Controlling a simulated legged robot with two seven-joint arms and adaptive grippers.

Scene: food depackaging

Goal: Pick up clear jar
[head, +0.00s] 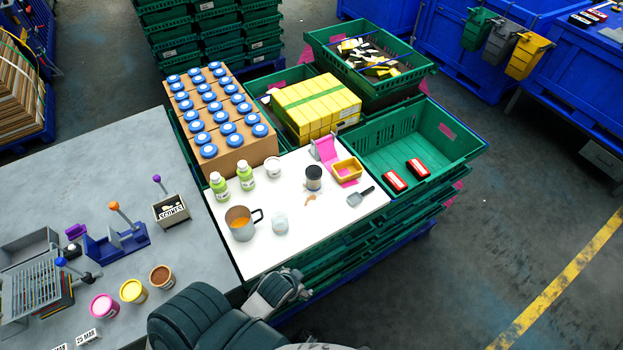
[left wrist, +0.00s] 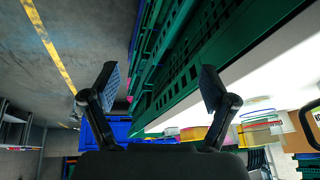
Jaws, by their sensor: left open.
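The clear jar (head: 280,223) stands upright on the white tabletop (head: 300,245), just right of a grey mug (head: 240,222) with orange contents. My left gripper (head: 287,284) is at the bottom of the head view, near the front edge of that tabletop and apart from the jar. In the left wrist view my left gripper (left wrist: 158,84) has its two fingers spread wide with nothing between them. I cannot make out the clear jar for certain in that view. My right gripper is not in view.
Two green bottles (head: 231,182), a white tub (head: 273,167), a dark-labelled jar (head: 314,178) and a grey scraper (head: 360,196) stand or lie behind the clear jar. A green crate (head: 440,135) with two red packs is at the right. The tabletop's front part is clear.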

